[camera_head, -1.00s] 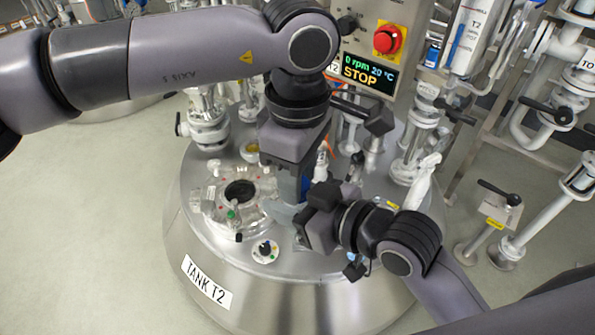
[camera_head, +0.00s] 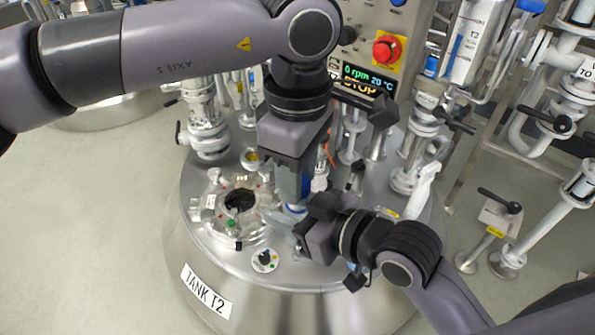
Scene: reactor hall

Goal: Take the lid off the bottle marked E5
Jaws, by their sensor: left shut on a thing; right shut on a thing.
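The bottle (camera_head: 281,221) is a pale, translucent vessel, mostly hidden behind my grippers, above the tank top. No E5 mark can be read. My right gripper (camera_head: 297,232) is shut on its body from the right. A blue and white ring (camera_head: 297,208) shows at its neck. My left gripper (camera_head: 293,195) points down from above the neck, and a blue part, which looks like the lid (camera_head: 306,186), shows at its fingers. It is shut on this part. Whether lid and neck still touch cannot be told clearly.
Tank T2 (camera_head: 208,291) stands below, with an open round port (camera_head: 240,200) left of the bottle. A control box with a red button (camera_head: 386,48), pipes and valves stand behind and right. A white spray-like object (camera_head: 424,187) is at right.

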